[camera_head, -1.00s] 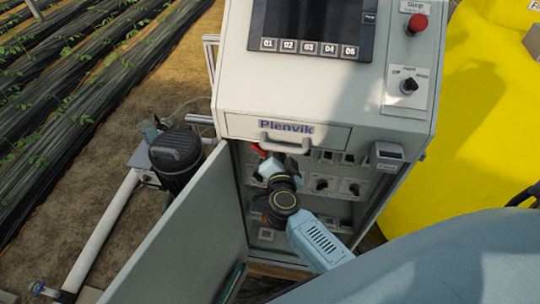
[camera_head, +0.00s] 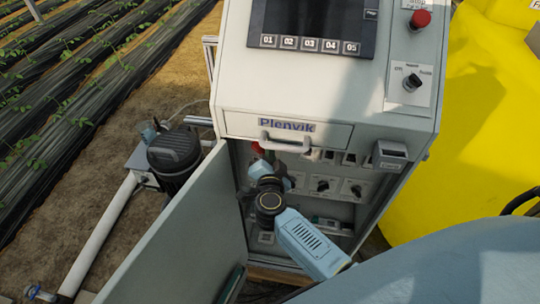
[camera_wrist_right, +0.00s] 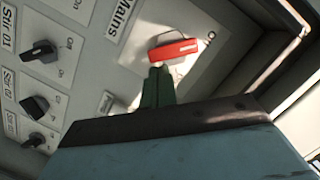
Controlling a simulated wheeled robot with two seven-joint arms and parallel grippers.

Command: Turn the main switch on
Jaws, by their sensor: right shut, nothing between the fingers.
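The main switch is a red handle (camera_wrist_right: 173,49) on a white plate beside the "Mains" label in the wrist view. The handle lies nearly level across that picture. In the head view a bit of red (camera_head: 257,150) shows at the top left inside the open cabinet. My right gripper (camera_wrist_right: 157,75) is shut and empty, its fingertips just below the red handle's left half; I cannot tell whether they touch it. In the head view my right arm reaches into the cabinet and hides much of the gripper. My left gripper is not in view.
Black rotary knobs (camera_wrist_right: 40,52) sit left of the switch. The cabinet door (camera_head: 182,235) stands open at the left. A drawer with a handle (camera_head: 285,146) overhangs the opening. A red stop button (camera_head: 420,18) and selector (camera_head: 412,82) are above. A yellow tank (camera_head: 480,120) stands right.

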